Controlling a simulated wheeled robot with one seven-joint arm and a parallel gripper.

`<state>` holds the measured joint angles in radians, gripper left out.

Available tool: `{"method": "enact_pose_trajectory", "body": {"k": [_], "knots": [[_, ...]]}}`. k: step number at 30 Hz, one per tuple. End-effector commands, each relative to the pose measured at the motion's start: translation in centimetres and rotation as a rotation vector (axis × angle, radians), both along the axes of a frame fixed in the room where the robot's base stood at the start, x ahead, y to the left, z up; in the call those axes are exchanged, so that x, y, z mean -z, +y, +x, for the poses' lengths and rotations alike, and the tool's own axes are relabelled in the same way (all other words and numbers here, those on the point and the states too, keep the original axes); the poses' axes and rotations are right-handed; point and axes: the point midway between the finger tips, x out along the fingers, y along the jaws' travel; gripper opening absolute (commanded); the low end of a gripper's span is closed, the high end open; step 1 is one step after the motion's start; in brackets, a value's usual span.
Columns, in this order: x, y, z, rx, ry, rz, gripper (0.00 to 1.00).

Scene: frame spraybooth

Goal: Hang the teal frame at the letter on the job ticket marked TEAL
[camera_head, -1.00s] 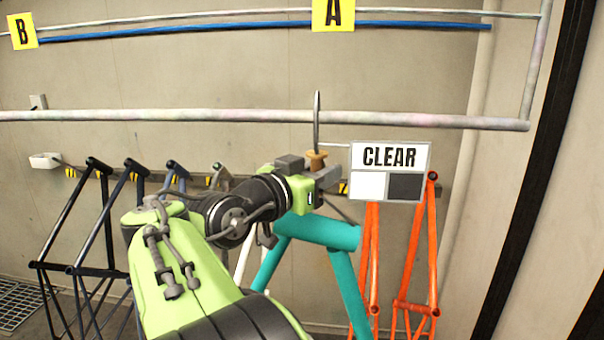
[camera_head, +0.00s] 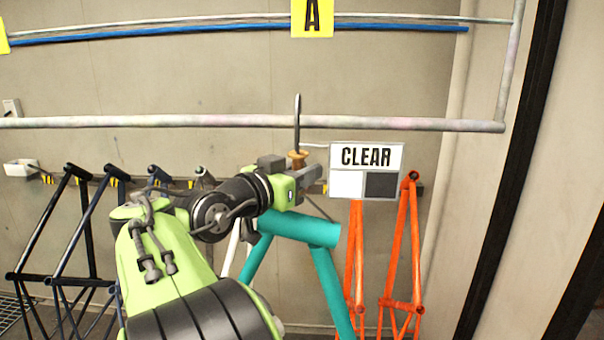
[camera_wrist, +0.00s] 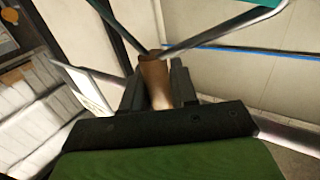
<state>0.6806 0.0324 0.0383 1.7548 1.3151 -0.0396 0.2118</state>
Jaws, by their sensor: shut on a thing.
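The teal frame (camera_head: 299,228) hangs below my gripper, its lower part cut off by the picture edge and partly hidden by my arm. My gripper (camera_head: 300,172) is shut on the brown grip (camera_head: 298,157) of a dark hook (camera_head: 297,120). In the wrist view, the brown grip (camera_wrist: 155,84) sits between the fingers. The hook overlaps the lower rail (camera_head: 400,124) in the picture; I cannot tell whether they touch. A yellow letter A sign (camera_head: 312,17) is above, slightly right of the hook. I cannot make out a job ticket marked TEAL.
A card reading CLEAR (camera_head: 366,157) is right of my gripper. Orange frames (camera_head: 402,250) stand behind it, dark frames (camera_head: 60,235) at left. A blue strip (camera_head: 180,32) runs along the upper rail. A dark upright (camera_head: 520,160) stands at right.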

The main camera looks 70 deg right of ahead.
Motion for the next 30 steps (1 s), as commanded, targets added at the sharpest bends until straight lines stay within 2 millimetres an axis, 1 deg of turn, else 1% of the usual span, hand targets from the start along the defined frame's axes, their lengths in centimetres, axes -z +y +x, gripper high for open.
{"method": "enact_pose_trajectory", "body": {"k": [2, 27, 30], "knots": [[-0.4, -0.5, 0.0, 0.002, -0.001, -0.007, 0.0], [-0.4, -6.4, 1.3, 0.003, -0.001, -0.009, 0.0], [0.7, -6.2, 1.3, 0.001, -0.002, -0.009, 0.0]]}}
